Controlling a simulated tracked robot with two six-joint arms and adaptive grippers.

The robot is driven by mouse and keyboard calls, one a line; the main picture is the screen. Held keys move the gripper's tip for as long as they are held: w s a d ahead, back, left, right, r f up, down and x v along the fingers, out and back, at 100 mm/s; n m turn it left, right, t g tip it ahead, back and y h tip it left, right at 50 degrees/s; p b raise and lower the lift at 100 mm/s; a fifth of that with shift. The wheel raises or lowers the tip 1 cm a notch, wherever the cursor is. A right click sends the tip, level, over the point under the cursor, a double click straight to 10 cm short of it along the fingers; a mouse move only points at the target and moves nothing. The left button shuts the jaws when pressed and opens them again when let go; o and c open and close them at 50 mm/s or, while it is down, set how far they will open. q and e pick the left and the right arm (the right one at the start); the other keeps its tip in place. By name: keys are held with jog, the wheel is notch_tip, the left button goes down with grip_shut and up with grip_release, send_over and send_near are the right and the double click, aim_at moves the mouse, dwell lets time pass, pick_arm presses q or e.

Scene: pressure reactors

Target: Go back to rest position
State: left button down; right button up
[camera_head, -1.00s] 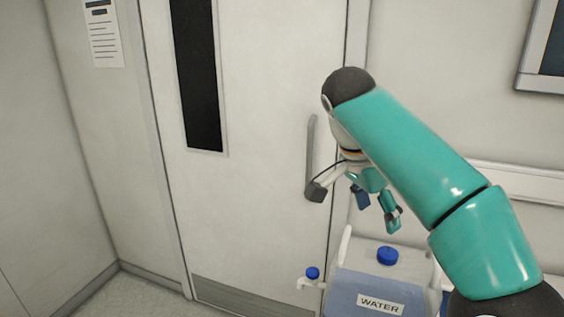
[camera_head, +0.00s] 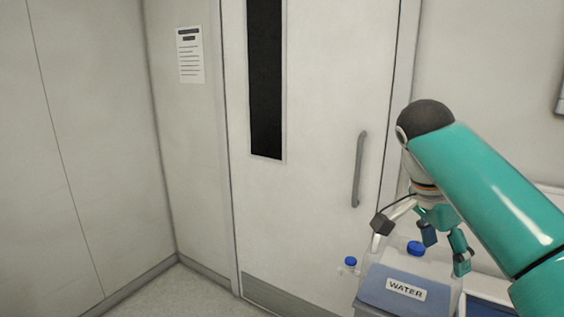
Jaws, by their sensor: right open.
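My right gripper (camera_head: 445,255) hangs below the teal right arm at the right of the view. Its two blue-teal fingers are apart and nothing shows between them. In the picture it overlaps the upper right part of a water container (camera_head: 412,268); I cannot tell how far apart they are in depth. The container is translucent, with a blue cap, a spout and a "WATER" label. My left gripper is not in view.
A closed white door (camera_head: 315,200) with a dark narrow window (camera_head: 265,80) and a grey handle (camera_head: 359,170) stands ahead. A notice (camera_head: 190,55) hangs on the wall to its left. Bare floor (camera_head: 185,295) shows at the bottom left.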

jog(key=s+d+f+n+g+y, duration=0.1)
jog(key=s+f+n+g, duration=0.15)
jog(key=f, duration=1.45)
jog(key=s+d+f+n+g, duration=0.15)
jog(key=f+g, duration=0.25)
jog(key=f, duration=1.2)
jog(key=s+a+f+n+t+y, duration=0.3)
jog(key=s+a+f+n+y, duration=0.45)
jog(key=s+a+f, duration=1.15)
jog(key=w+f+t, duration=0.1)
jog(key=w+d+n+t, duration=0.1)
jog(key=w+d+f+t, duration=0.1)
jog(key=shift+w+d+f+n, duration=0.2)
jog(key=shift+w+f+n, duration=0.1)
jog(key=shift+w+n, duration=0.1)
